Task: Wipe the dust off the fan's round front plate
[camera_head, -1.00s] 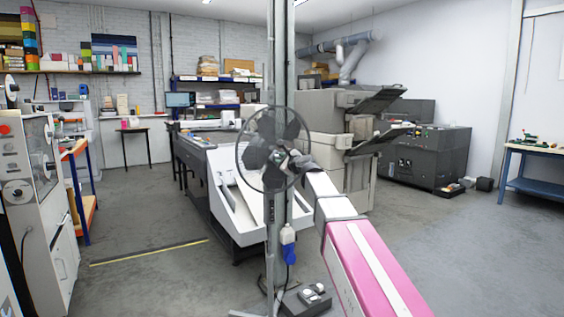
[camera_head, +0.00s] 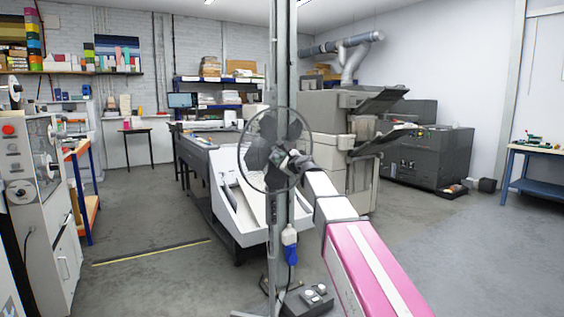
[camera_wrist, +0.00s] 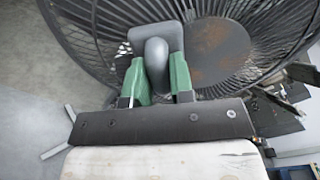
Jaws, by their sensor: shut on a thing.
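The fan (camera_head: 263,122) stands on a pole in the middle of the head view. In the wrist view its dark wire cage (camera_wrist: 90,25) fills the top. Its round grey front plate (camera_wrist: 232,40) bears a brown dust patch (camera_wrist: 208,68), mostly on the left and lower part that shows. My gripper (camera_wrist: 156,76), with green fingers, is shut on the rounded grey handle of a wiper (camera_wrist: 157,50). The wiper's squarish pad lies at the plate's left edge and hides part of it; I cannot tell whether it touches. In the head view my gripper (camera_head: 284,161) is at the cage.
A metal post (camera_head: 281,60) rises right by the fan. A control box (camera_head: 305,300) sits on the floor below. A white-and-grey machine (camera_head: 235,205) stands behind the fan. Open floor (camera_head: 150,285) lies to the left, and more to the right.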

